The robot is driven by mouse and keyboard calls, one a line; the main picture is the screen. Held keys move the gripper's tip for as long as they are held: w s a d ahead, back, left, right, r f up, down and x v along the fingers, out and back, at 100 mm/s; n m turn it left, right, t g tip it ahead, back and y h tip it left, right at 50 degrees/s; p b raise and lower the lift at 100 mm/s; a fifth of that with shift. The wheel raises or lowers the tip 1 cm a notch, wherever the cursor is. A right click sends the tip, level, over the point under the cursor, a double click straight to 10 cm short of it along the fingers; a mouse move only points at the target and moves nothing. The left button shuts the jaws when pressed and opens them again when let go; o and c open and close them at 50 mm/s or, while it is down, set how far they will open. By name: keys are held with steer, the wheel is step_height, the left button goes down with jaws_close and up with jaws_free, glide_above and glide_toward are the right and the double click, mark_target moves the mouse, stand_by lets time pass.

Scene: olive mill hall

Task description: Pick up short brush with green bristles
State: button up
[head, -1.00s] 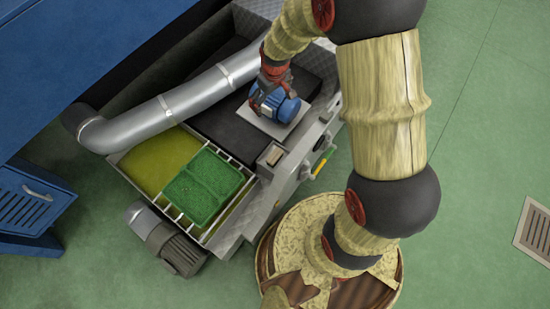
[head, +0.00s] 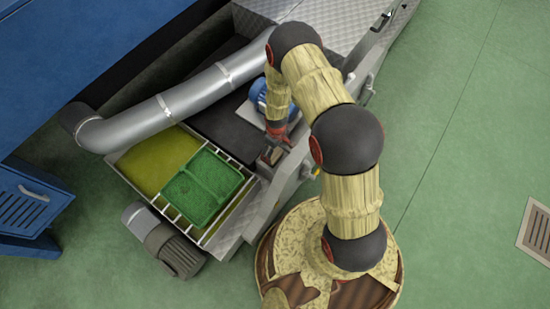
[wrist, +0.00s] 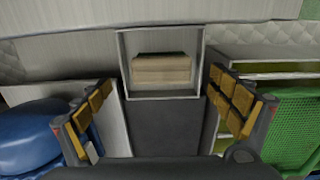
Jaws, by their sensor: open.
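A short brush (wrist: 161,70) with a pale wooden block lies in a small open metal holder (wrist: 203,62) in the wrist view. Only a thin dark green edge shows behind the wood; the rest of the bristles are hidden. In the head view the brush (head: 271,156) is small, on the machine's edge, just below my gripper (head: 278,141). In the wrist view my gripper (wrist: 163,112) is open and empty, its yellow-padded fingers on either side of the view, with the holder ahead between them. The fingers look apart from the brush.
A green basket (head: 205,187) sits over a yellow-green tank (head: 155,160) at the left. A blue motor (wrist: 30,135) stands on the other side of my gripper. A silver pipe (head: 170,103) crosses the machine. Green floor (head: 460,170) is open at the right.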

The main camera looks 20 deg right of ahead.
mark_target(275, 155)
steer(key=f+b, duration=0.1)
steer(key=f, duration=0.2)
steer(key=f+b, duration=0.1)
steer(key=f, duration=0.2)
steer(key=shift+w+a+b, duration=0.1)
steer(key=shift+a+b, duration=0.1)
steer(key=shift+b, duration=0.2)
steer(key=shift+r, duration=0.1)
steer(key=shift+c, duration=1.2)
steer(key=c, duration=1.1)
steer(key=shift+c, duration=0.5)
step_height(275, 155, up, 10)
steer(key=p, duration=0.4)
